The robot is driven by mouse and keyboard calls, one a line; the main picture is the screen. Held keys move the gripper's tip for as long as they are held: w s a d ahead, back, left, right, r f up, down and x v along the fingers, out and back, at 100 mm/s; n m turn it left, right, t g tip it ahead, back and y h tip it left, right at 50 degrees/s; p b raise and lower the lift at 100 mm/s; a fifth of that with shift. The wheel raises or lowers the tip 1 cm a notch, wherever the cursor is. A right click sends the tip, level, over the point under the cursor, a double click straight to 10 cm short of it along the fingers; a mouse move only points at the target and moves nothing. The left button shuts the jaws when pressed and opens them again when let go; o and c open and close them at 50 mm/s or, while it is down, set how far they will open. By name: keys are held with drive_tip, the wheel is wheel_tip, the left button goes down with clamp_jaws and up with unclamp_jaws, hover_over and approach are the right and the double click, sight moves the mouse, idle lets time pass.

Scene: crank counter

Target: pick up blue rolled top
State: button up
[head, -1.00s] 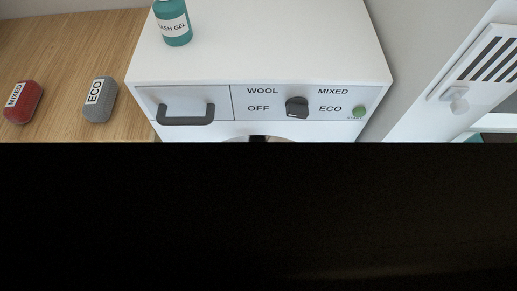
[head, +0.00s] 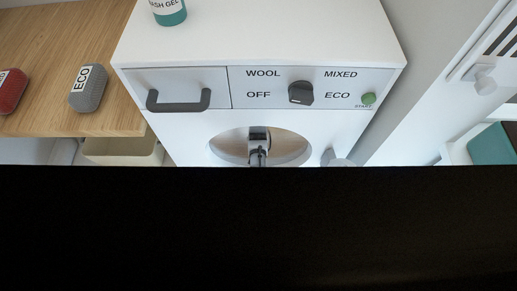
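I see no blue rolled top in the head view. A dark and grey part that looks like the end of my arm with my gripper (head: 258,150) shows in front of the round door opening (head: 226,147) of the white washing machine (head: 190,130). Its fingers are too small and too cut off to tell open from shut. I cannot tell whether it is inside the opening or only in front of it. A black area hides the lower part of the view, including the opening's lower edge.
A grey ECO roll (head: 88,90) and a red roll (head: 10,90) lie on the wooden counter (head: 45,55). A beige bin (head: 120,150) is below. A teal wash gel bottle (head: 170,14) stands on the machine. A teal object (head: 492,146) is at the right edge.

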drive_tip(key=shift+w+f, duration=0.1)
drive_tip(key=c, duration=1.2)
drive_tip(key=shift+o, duration=0.2)
